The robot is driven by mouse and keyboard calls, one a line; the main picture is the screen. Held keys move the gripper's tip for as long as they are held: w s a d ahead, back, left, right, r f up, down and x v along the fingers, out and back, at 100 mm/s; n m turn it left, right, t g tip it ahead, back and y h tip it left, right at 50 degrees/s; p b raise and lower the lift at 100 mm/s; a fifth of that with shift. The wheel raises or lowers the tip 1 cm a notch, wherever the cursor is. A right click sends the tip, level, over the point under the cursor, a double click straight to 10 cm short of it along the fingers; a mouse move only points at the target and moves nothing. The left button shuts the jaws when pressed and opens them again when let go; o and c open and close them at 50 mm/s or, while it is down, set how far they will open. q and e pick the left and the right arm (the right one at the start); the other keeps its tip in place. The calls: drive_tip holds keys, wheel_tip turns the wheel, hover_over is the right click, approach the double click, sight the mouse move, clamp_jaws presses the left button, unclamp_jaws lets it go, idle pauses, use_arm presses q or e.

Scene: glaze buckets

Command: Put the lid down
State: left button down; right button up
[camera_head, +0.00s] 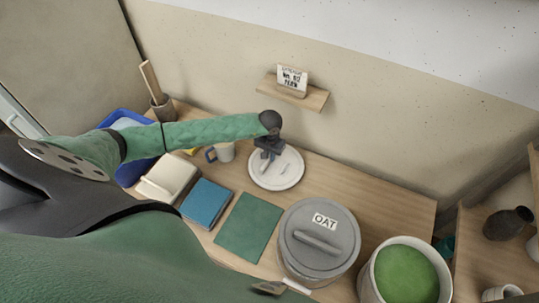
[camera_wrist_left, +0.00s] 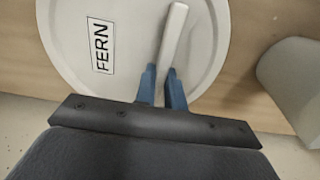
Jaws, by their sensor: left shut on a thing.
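The lid (camera_head: 287,177) is a white disc with a bar handle (camera_wrist_left: 171,38) and a FERN label (camera_wrist_left: 103,47). In the head view it is at the back of the wooden table, near the wall. My left gripper (camera_head: 267,160) is above the lid, its two blue fingers (camera_wrist_left: 162,88) shut on the end of the handle. I cannot tell whether the lid touches the tabletop. An open white bucket (camera_head: 368,288) with green glaze (camera_head: 405,274) stands at the front right.
A grey lidded bucket labelled OAT (camera_head: 318,262) stands beside the open one. A green mat (camera_head: 247,227), blue book (camera_head: 206,202), cream block (camera_head: 168,177), mug (camera_head: 225,152) and blue bin (camera_head: 128,172) lie leftward. A wall shelf (camera_head: 311,98) hangs behind. Table (camera_head: 375,197) is clear right of the lid.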

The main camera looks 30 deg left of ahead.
use_arm(q)
drive_tip(key=c, duration=1.5)
unclamp_jaws()
use_arm(e)
drive_tip(key=shift+d, duration=0.1)
drive_tip(key=shift+s, duration=0.1)
drive_tip(key=shift+r, duration=0.1)
